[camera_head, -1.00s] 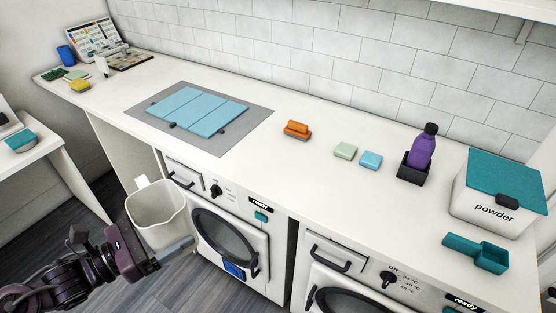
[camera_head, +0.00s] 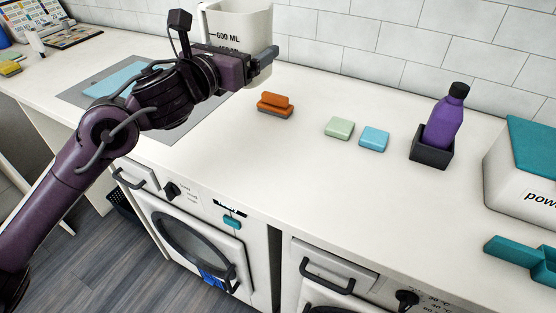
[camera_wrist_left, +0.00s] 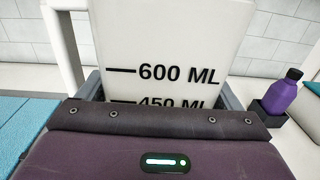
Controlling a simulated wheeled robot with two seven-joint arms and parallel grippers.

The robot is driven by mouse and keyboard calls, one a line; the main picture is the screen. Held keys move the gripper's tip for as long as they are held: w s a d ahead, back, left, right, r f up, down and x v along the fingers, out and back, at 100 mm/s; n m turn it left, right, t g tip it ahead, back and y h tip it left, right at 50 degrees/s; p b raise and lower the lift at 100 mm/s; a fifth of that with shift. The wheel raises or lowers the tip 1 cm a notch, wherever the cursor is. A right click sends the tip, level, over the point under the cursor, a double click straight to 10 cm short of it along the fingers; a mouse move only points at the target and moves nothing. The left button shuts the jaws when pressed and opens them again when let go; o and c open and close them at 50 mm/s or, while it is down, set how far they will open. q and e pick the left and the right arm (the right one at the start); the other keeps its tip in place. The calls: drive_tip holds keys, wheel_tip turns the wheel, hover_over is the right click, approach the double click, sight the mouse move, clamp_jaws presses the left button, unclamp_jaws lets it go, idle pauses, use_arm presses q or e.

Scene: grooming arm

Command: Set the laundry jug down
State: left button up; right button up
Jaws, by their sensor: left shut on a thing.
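The laundry jug (camera_head: 238,28) is white with black volume marks, among them 600 ML. My left gripper (camera_head: 262,62) is shut on it and holds it upright at the top of the head view, over the counter. In the left wrist view the jug (camera_wrist_left: 170,45) fills the middle, between the grey fingers, with its handle at the left. Its base is hidden behind my gripper, so I cannot tell whether it touches the counter (camera_head: 310,180). My right gripper is not in view.
An orange brush (camera_head: 275,102), a green soap (camera_head: 339,128) and a blue soap (camera_head: 374,139) lie right of the jug. A purple bottle (camera_head: 445,118) stands in a dark holder (camera_head: 431,150). A powder box (camera_head: 515,180) and teal scoop (camera_head: 520,257) are at right. A grey mat (camera_head: 190,125) lies behind my arm.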

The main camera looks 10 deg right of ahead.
use_arm(q)
drive_tip(key=shift+w+d+t, duration=0.15)
drive_tip(key=shift+w+t, duration=0.05)
drive_tip(key=shift+t, duration=0.1)
drive_tip(key=shift+f, duration=0.25)
wheel_tip(320, 180, down, 16)
drive_tip(key=shift+r, duration=0.25)
wheel_tip(320, 180, down, 3)
drive_tip(key=shift+f, duration=0.15)
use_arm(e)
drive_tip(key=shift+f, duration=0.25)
use_arm(q)
drive_tip(key=shift+f, duration=0.1)
